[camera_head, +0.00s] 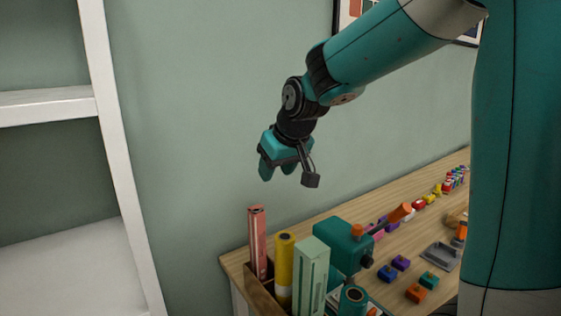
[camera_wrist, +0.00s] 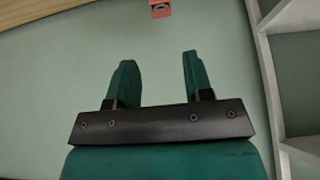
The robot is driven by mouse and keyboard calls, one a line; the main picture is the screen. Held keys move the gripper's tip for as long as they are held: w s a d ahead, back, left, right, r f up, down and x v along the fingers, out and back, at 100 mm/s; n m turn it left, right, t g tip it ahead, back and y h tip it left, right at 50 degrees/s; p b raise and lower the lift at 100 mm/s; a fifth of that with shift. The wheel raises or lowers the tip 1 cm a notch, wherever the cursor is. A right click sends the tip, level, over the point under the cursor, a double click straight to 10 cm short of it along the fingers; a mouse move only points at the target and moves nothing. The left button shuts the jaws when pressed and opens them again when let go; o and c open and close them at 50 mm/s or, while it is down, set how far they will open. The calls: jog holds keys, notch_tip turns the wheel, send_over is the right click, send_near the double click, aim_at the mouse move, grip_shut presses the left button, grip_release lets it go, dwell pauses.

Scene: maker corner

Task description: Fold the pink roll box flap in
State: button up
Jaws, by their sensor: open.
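The pink roll box (camera_head: 257,243) stands upright in a brown holder at the table's left corner in the head view. In the wrist view a small pink-red box end (camera_wrist: 160,9) with a dark round opening shows at the top edge; it looks like the same box. How its flap sits is too small to tell. My gripper (camera_head: 279,172) hangs in the air above the pink box and slightly to its right, apart from it. Its two teal fingers (camera_wrist: 158,72) are spread with nothing between them in the wrist view.
A yellow roll (camera_head: 284,268) and a tall green box (camera_head: 311,275) stand close beside the pink box in the brown holder (camera_head: 262,294). A teal machine (camera_head: 343,246) and several small coloured blocks lie behind on the table. A white shelf (camera_head: 118,150) stands at left.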

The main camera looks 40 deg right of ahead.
jog(key=shift+v, duration=1.6)
jog(key=shift+w+r+p, duration=0.2)
jog(key=shift+w+p, duration=0.05)
jog(key=shift+p, duration=0.1)
jog(key=c, duration=0.5)
jog(key=shift+g, duration=0.6)
jog(key=w+p, duration=0.5)
jog(key=p, duration=0.1)
jog(key=shift+w, duration=0.15)
grip_shut()
jog(key=p, duration=0.3)
send_over(258, 206)
jog(key=f, duration=0.9)
jog(key=shift+s+a, duration=0.15)
jog(key=shift+s, duration=0.05)
jog(key=f, duration=0.1)
jog(key=s+f+p, duration=0.1)
jog(key=f, duration=0.1)
jog(key=shift+f, duration=0.2)
jog(key=shift+s+f, duration=0.1)
jog(key=shift+f, duration=0.45)
